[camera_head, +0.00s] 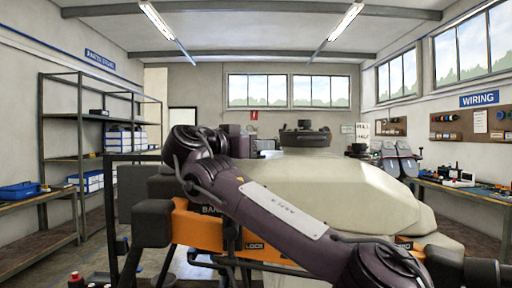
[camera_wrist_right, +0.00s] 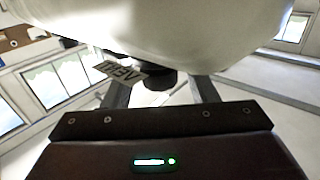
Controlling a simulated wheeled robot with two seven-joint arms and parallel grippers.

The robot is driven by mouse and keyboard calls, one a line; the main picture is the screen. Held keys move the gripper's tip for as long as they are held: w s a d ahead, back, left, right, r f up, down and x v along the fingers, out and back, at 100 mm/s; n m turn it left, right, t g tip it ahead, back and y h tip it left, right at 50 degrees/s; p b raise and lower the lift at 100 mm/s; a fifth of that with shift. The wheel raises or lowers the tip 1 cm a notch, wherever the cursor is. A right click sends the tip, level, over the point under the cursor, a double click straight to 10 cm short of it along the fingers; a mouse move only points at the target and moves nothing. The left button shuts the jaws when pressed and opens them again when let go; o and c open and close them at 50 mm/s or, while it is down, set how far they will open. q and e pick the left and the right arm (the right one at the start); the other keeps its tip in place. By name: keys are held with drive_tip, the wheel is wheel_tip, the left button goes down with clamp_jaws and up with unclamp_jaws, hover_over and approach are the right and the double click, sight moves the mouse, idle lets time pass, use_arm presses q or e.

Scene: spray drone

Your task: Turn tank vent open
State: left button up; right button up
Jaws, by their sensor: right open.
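The large pale tank (camera_head: 335,185) of the drone fills the middle of the head view. A dark cap (camera_head: 305,137) sits on its top. In the right wrist view the tank (camera_wrist_right: 190,30) bulges across the top. A short black knob (camera_wrist_right: 160,81) sticks out from it beside a plate (camera_wrist_right: 120,71) whose upside-down lettering appears to read VENT. My right gripper (camera_wrist_right: 162,93) is open, with one finger on each side of the knob in the picture. I cannot tell whether they touch it. My right arm crosses the head view, and its fingertips are hidden there. My left gripper is out of view.
The drone's orange frame (camera_head: 190,226) with black fittings lies below the tank. Shelves (camera_head: 80,155) with boxes and a blue bin stand on the left. A workbench (camera_head: 470,190) with tools runs along the right wall. Some floor shows at the left.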

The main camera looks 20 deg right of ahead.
drive_tip(key=b+v, duration=0.1)
drive_tip(key=v, duration=0.5)
drive_tip(key=shift+f+b, duration=0.1)
drive_tip(key=shift+b, duration=0.3)
drive_tip(key=shift+s+a, duration=0.25)
drive_tip(key=shift+a, duration=0.25)
